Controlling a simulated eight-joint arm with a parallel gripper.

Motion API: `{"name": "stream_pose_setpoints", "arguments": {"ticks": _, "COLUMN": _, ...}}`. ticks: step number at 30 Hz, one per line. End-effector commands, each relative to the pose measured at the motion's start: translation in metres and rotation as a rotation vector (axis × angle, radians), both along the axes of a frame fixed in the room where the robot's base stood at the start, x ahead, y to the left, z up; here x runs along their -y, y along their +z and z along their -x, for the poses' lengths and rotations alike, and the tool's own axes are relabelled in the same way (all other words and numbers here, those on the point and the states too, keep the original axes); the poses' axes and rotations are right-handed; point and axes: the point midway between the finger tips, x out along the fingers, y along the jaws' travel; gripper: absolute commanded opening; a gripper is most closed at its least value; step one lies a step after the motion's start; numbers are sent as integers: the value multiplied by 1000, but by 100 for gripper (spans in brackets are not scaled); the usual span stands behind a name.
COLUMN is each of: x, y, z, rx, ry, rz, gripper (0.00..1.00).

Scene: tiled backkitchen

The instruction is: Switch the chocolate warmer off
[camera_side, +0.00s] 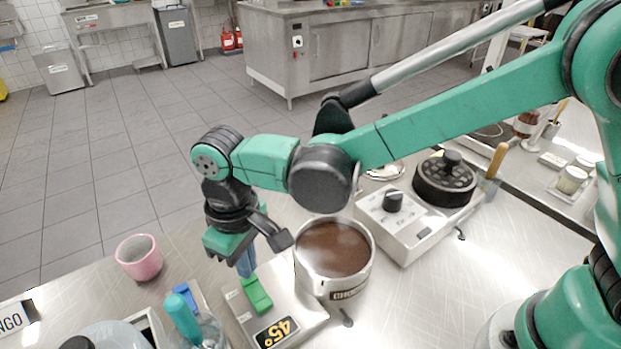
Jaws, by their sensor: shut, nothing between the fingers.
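The chocolate warmer has a metal pot (308,277) of dark brown chocolate, with a partly readable label on its front. Its pale base (298,325) carries a display (277,332) reading 45 and a green switch (257,295) left of the pot. My gripper (247,270) is shut and empty, pointing down at the far end of the green switch. I cannot tell whether the fingertips touch it. The fingers and wrist hide part of the base's far edge.
A pink cup (139,262) stands to the left. A teal-topped bottle (184,318) and a blue item (185,294) are close at the front left. A white appliance (407,233) with a black knob (393,201) stands right of the pot. Bare counter lies at the front right.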

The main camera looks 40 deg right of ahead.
Motion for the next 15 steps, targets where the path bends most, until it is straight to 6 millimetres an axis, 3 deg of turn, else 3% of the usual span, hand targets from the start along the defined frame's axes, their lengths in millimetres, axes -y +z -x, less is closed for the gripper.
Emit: {"name": "stream_pose_setpoints", "arguments": {"ticks": 15, "x": 0, "y": -7, "z": 0, "rx": 0, "ry": 0, "rz": 0, "gripper": 0}}
